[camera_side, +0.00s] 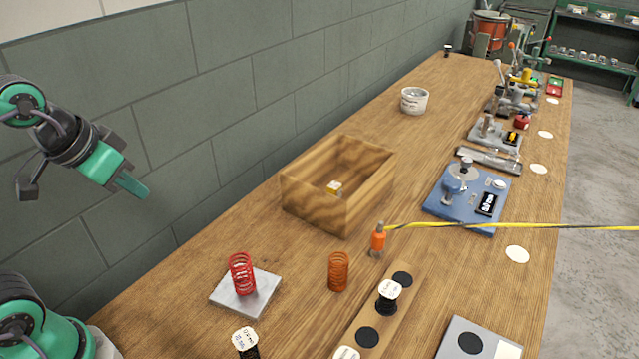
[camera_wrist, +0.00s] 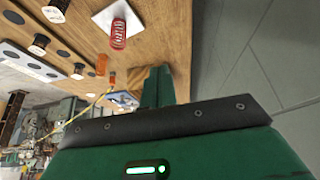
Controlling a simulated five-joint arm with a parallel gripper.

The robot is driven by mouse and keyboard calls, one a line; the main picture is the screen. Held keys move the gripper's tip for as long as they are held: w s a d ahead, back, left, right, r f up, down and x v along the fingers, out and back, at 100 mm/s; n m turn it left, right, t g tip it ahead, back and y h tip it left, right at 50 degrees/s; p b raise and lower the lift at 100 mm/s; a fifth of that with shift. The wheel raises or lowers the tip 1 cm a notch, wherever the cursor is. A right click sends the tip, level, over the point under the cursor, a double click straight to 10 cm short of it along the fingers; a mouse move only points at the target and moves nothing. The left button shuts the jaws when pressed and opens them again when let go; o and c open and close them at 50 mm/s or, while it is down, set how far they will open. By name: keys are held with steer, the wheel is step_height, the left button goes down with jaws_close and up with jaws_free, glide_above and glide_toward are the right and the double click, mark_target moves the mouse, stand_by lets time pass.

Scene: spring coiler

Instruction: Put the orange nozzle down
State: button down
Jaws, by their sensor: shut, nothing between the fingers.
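The orange nozzle (camera_side: 378,240) stands upright on the wooden bench, right of the wooden box, with a grey tip on top and a yellow hose running from it to the right. It also shows small in the wrist view (camera_wrist: 112,80). My gripper (camera_side: 137,188) is at the left in the side view, raised above the bench near the wall and well away from the nozzle. Its fingers are shut and empty. In the wrist view the green fingers (camera_wrist: 157,85) show together, with nothing held.
A wooden box (camera_side: 315,205) stands left of the nozzle. An orange spring (camera_side: 338,272) stands nearby, and a red spring (camera_side: 242,275) stands on a pale plate (camera_side: 262,300). A blue coiler base (camera_side: 465,205) lies to the right. Black spools stand in front. A block wall (camera_side: 240,80) borders the bench.

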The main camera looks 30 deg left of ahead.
steer(key=w+d+r+m+g, duration=0.15)
steer(key=w+d, duration=0.25)
steer(key=w, duration=0.4)
steer(key=m+g, duration=0.4)
glide_above(365, 259)
steer(key=s+a, duration=0.2)
steer(key=s, duration=0.2)
step_height(365, 259, down, 16)
steer(key=shift+w+f, duration=0.15)
steer(key=shift+d+f, duration=0.1)
steer(key=shift+f, duration=0.05)
step_height(365, 259, down, 9)
steer(key=shift+f, duration=0.15)
steer(key=shift+w+d+f, duration=0.1)
steer(key=shift+w+f, duration=0.15)
steer(key=shift+w+d+r, duration=0.1)
steer(key=shift+w+d, duration=0.3)
steer(key=shift+w, duration=0.35)
steer(key=shift+w+d, duration=0.4)
steer(key=shift+w, duration=0.35)
